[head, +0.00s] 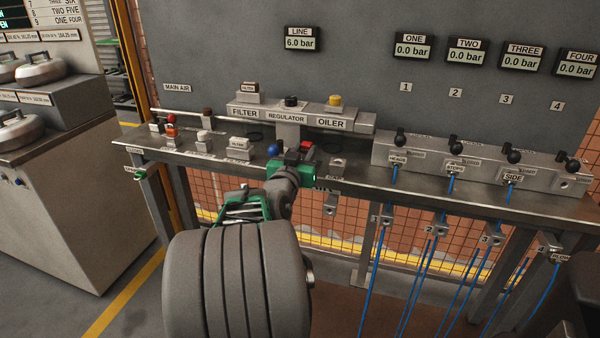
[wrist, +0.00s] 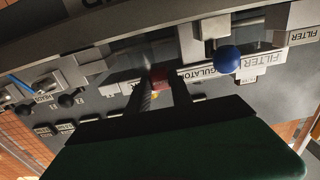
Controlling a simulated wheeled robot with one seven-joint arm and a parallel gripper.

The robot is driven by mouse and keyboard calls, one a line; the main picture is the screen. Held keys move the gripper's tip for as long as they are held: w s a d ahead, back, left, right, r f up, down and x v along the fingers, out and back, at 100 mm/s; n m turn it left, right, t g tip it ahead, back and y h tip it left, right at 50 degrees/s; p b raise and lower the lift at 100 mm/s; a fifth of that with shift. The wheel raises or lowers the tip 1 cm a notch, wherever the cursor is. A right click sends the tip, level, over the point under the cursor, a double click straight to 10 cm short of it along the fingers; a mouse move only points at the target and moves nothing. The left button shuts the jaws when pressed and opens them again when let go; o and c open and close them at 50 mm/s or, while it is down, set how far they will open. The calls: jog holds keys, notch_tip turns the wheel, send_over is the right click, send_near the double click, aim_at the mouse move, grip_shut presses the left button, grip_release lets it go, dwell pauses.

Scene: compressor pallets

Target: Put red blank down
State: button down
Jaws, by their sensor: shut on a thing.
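The red blank (head: 307,146) shows as a small red block at the tip of my gripper (head: 303,152), above the grey bench ledge in front of the regulator and oiler. In the wrist view the red blank (wrist: 159,74) sits between the two dark fingertips (wrist: 161,84), and my gripper is shut on it. The fingers hide part of it. I cannot tell whether its underside touches the ledge.
A blue ball knob (head: 272,149) is close to the left of my gripper; it also shows in the wrist view (wrist: 228,60). A small metal fitting (head: 338,164) is to the right. The valve block (head: 470,165) with black levers stands farther right. Several small parts, including a red-topped one (head: 171,120), stand left.

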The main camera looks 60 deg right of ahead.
jog(key=shift+w+d+f, duration=0.15)
jog(key=shift+w+f, duration=0.25)
jog(key=shift+f, duration=0.15)
jog(key=shift+w+d+f+b, duration=0.15)
jog(key=shift+f+b, duration=0.1)
jog(key=shift+f, duration=0.45)
jog(key=shift+w+f+b, duration=0.1)
jog(key=shift+f+b, duration=0.15)
jog(key=shift+f, duration=0.45)
jog(key=shift+w+d+f+b, duration=0.15)
jog(key=shift+f+b, duration=0.1)
jog(key=shift+f, duration=0.45)
jog(key=c, duration=1.1)
grip_release()
jog(key=shift+a, duration=0.1)
jog(key=shift+c, duration=0.2)
jog(key=shift+r, duration=0.1)
